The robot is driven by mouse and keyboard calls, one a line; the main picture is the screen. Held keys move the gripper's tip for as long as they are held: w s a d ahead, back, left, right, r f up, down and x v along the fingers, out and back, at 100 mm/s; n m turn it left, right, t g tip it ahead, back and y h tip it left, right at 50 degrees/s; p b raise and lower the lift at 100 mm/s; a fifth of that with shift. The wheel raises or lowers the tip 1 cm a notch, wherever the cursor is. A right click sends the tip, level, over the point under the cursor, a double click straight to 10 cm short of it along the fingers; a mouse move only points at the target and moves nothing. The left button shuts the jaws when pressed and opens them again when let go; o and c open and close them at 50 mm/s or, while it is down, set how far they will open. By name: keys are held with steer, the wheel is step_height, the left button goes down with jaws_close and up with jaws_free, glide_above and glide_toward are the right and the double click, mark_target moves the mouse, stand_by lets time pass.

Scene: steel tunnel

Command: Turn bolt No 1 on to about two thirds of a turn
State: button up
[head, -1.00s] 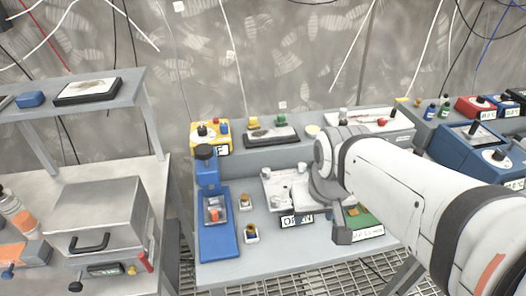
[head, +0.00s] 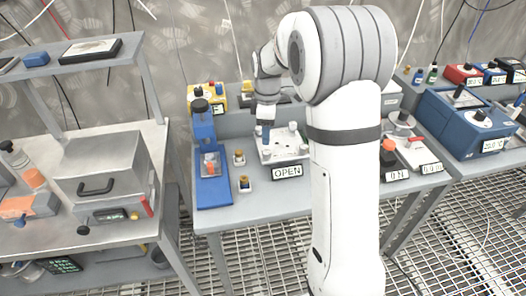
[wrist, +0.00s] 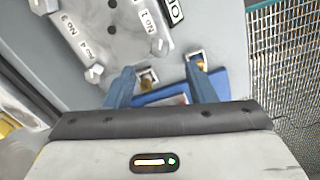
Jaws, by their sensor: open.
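The grey bolt plate (head: 285,152) lies on the bench behind the OPEN sign. In the wrist view the plate (wrist: 108,50) carries labels No 1, No 3 and No 4. My gripper (head: 266,140) points down over the plate's left part in the head view. In the wrist view its blue fingers (wrist: 160,66) are open with nothing held.
An OPEN sign (head: 287,171) stands at the plate's front. A blue stand (head: 212,185) and two small brass-topped pieces (head: 244,184) are to the left. A grey box (head: 103,175) sits on the left bench. My arm hides the bench to the right of the plate.

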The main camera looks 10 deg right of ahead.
mark_target(266, 151)
steer(key=shift+a+f, duration=0.1)
steer(key=shift+f, duration=3.9)
steer(key=shift+c, duration=0.4)
steer(key=c, duration=0.9)
